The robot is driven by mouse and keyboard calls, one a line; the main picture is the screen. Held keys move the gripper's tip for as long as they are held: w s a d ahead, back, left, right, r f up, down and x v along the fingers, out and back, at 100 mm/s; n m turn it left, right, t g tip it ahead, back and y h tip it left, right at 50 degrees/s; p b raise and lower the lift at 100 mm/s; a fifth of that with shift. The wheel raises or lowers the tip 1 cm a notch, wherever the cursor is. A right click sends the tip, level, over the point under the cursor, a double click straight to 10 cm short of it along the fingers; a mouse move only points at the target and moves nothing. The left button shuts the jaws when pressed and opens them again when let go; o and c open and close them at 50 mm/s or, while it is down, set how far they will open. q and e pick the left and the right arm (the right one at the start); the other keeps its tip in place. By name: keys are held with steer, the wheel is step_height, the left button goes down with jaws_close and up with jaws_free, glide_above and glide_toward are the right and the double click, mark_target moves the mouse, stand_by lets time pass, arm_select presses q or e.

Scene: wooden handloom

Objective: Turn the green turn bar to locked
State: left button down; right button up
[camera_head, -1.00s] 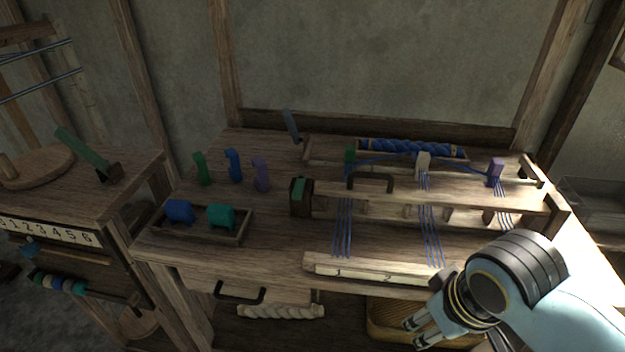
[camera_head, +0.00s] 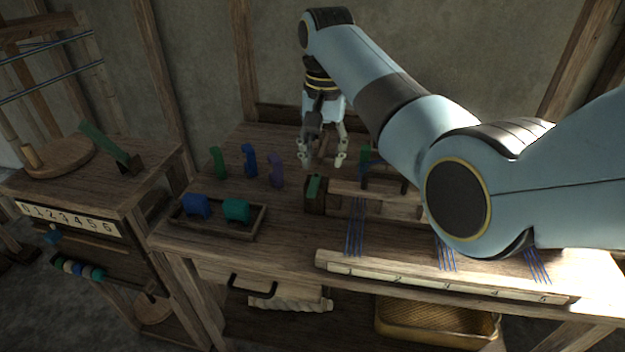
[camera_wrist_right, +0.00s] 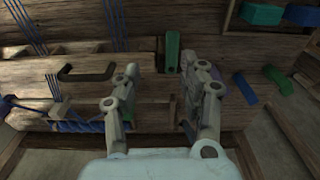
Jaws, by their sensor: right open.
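The green turn bar (camera_head: 314,187) sits on a dark wooden block at the left end of the loom's front beam. In the right wrist view the green bar (camera_wrist_right: 173,50) shows upright in the picture, just beyond the fingertips and nearer the right finger. My right gripper (camera_head: 321,160) points down above and slightly behind the block, with its fingers apart and nothing between them. The gap between its fingers also shows in the right wrist view (camera_wrist_right: 160,68). I see no contact with the bar. My left gripper is not in view.
Green, blue and purple pegs (camera_head: 248,160) stand left of the block. A wooden tray (camera_head: 225,233) holds a blue and a teal piece. A dark handle (camera_wrist_right: 88,73) is beside the bar on the beam. My right arm hides much of the loom's right side.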

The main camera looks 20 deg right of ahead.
mark_target(313, 186)
steer(key=f, duration=0.2)
steer(key=w+f+b, duration=0.1)
steer(key=f, duration=0.2)
steer(key=w+a+f, duration=0.1)
steer(key=f, duration=0.2)
steer(key=shift+a, duration=0.1)
jaws_close()
stand_by(0.4)
